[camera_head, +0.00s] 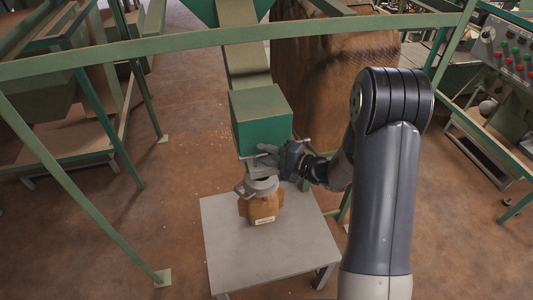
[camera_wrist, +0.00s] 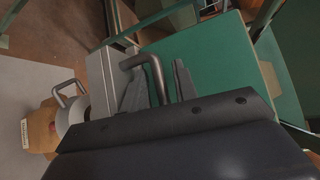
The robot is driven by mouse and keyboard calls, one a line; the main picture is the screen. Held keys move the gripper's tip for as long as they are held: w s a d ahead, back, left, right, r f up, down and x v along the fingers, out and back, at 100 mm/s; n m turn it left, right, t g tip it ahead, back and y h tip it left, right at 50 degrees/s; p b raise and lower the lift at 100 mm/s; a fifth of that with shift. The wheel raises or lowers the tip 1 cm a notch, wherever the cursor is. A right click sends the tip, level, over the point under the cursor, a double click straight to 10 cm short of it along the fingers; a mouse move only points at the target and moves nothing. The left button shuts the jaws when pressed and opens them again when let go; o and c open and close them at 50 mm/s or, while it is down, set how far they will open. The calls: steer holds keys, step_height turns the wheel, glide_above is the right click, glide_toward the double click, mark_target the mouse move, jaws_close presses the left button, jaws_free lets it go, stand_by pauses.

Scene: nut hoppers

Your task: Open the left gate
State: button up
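A green box-shaped hopper outlet (camera_head: 262,120) hangs at the middle of the head view and fills much of the wrist view (camera_wrist: 215,60). Grey metal gate parts (camera_head: 262,170) sit under it, partly hidden by my gripper. In the wrist view a bent grey rod handle (camera_wrist: 155,72) stands against the green face. My gripper (camera_wrist: 157,88) has its two fingers apart, one on each side of this handle, with gaps visible. My gripper also shows at the outlet's lower right in the head view (camera_head: 272,156). Which gate is the left one, I cannot tell.
A brown labelled sack (camera_head: 262,207) stands below the outlet on a grey table (camera_head: 225,262); a grey collar (camera_head: 260,187) is at its top. A green rail (camera_head: 150,46) crosses in front. A button panel (camera_head: 510,52) is at right.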

jaws_close()
stand_by(0.3)
steer(key=s+d+b, duration=0.2)
steer(key=s+b, duration=0.3)
steer(key=s, duration=0.4)
steer(key=shift+s+d+b, duration=0.2)
steer(key=shift+d+b, duration=0.15)
steer(key=shift+o, duration=0.7)
jaws_free()
